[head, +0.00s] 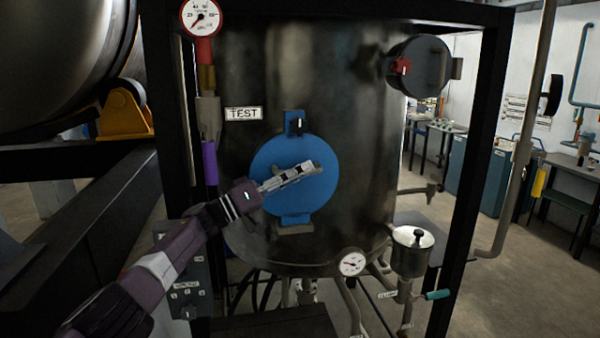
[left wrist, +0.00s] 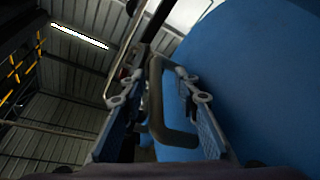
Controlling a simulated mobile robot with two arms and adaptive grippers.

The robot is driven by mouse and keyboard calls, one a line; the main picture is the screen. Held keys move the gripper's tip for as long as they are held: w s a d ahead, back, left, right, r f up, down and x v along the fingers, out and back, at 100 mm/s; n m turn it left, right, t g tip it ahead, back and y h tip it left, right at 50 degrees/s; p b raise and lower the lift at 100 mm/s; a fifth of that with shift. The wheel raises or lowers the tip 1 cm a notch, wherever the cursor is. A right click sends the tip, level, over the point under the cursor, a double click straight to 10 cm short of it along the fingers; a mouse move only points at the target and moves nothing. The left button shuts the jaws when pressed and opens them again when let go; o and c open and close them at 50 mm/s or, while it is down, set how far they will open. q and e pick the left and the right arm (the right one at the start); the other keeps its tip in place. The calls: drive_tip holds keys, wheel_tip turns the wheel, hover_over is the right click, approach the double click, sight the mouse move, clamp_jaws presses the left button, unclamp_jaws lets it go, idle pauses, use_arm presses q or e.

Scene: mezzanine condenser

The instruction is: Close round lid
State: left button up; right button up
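The round blue lid (head: 272,165) is on the front of the dark tank, below the TEST label. It looks flat against the tank, but I cannot tell if it is fully shut. A blue latch piece (head: 294,122) sits at its top and a blue tab at its bottom. My left gripper (head: 306,170) is in front of the lid's middle. In the left wrist view the lid (left wrist: 265,70) fills the right side. The grey bar handle (left wrist: 156,105) stands between the spread fingers of my left gripper (left wrist: 158,82), with gaps visible. My right gripper is not in view.
The tank (head: 330,90) stands inside a black frame (head: 480,130). A dark round port (head: 420,66) with a red knob juts out at upper right. A gauge (head: 351,262) and a metal pot (head: 412,248) are below right. A control box (head: 187,290) is below left.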

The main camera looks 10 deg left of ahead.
use_arm(q)
drive_tip(key=shift+s+r, duration=0.1)
drive_tip(key=v, duration=1.2)
